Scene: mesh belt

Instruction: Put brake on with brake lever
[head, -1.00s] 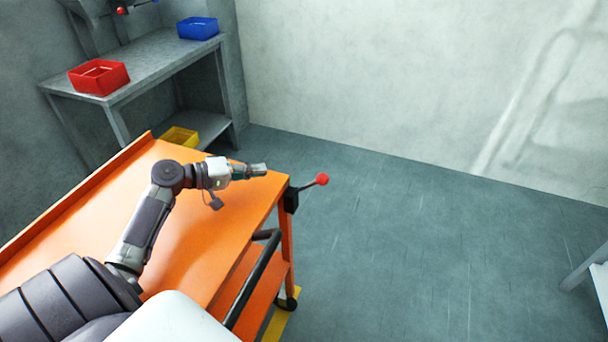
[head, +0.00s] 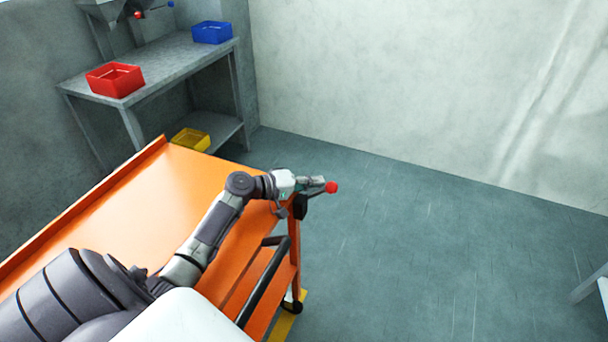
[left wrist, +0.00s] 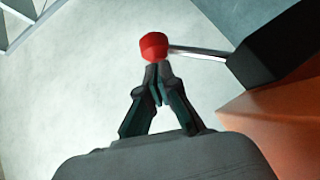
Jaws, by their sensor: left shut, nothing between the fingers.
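The brake lever has a red knob (head: 331,187) on a thin metal rod, which comes out of a black block (head: 300,206) at the corner of the orange cart (head: 186,182). In the left wrist view the red knob (left wrist: 153,46), the rod (left wrist: 198,53) and the black block (left wrist: 272,50) show clearly. My left gripper (head: 319,185) is shut and empty, with its fingertips right at the knob. In the left wrist view the fingertips (left wrist: 158,72) overlap the knob's lower edge; I cannot tell whether they touch it. My right gripper is not in view.
A black push handle (head: 262,284) runs along the cart's near end. A grey bench (head: 160,70) with a red bin (head: 115,80) and a blue bin (head: 212,32) stands at the back left. A yellow bin (head: 191,139) sits low. The floor to the right is open.

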